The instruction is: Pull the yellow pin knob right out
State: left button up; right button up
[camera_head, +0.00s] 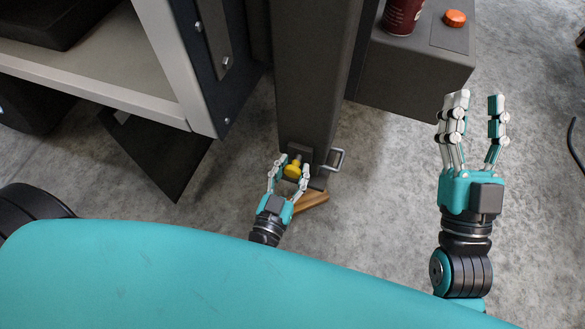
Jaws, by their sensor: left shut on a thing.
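The yellow pin knob (292,170) sits low on the front of the dark grey post (311,80), near its foot. A short metal shank shows between the knob and the post. My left gripper (291,168) is at the knob, its fingers on both sides of it and shut on it. My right gripper (478,100) is open and empty, raised over the floor to the right, well apart from the post.
A metal loop handle (337,159) juts from the post's foot, beside my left gripper. A brown wooden piece (311,201) lies below it. A grey box (415,68) holds a red can (402,15) and an orange cap (454,18). A shelf unit (158,62) stands left.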

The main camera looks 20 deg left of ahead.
aim_at(291, 174)
pick_arm(q)
grip_shut()
jog(key=shift+s, duration=0.1)
jog(key=s+p, duration=0.1)
jog(key=s, duration=0.2)
jog(key=shift+s+f+p, duration=0.1)
jog(key=shift+s+p, duration=0.3)
jog(key=shift+f, duration=0.1)
jog(key=shift+s, duration=0.1)
pick_arm(e)
jog(key=w+f+g+h, duration=0.1)
jog(key=w+f+g, duration=0.2)
jog(key=f, duration=0.3)
jog(key=shift+d+f+g+h, duration=0.2)
jog(key=shift+f+g+h, duration=0.15)
jog(key=shift+g, duration=0.45)
pick_arm(q)
jog(key=shift+s, duration=0.1)
jog(key=o, duration=0.8)
grip_release()
jog(key=shift+s+a, duration=0.1)
jog(key=shift+c, duration=0.2)
jog(key=o, duration=0.3)
jog(key=shift+s+r, duration=0.15)
jog(key=shift+r, duration=0.05)
jog(key=shift+o, duration=0.2)
pick_arm(e)
jog(key=shift+s+a+r, duration=0.1)
jog(key=shift+s, duration=0.15)
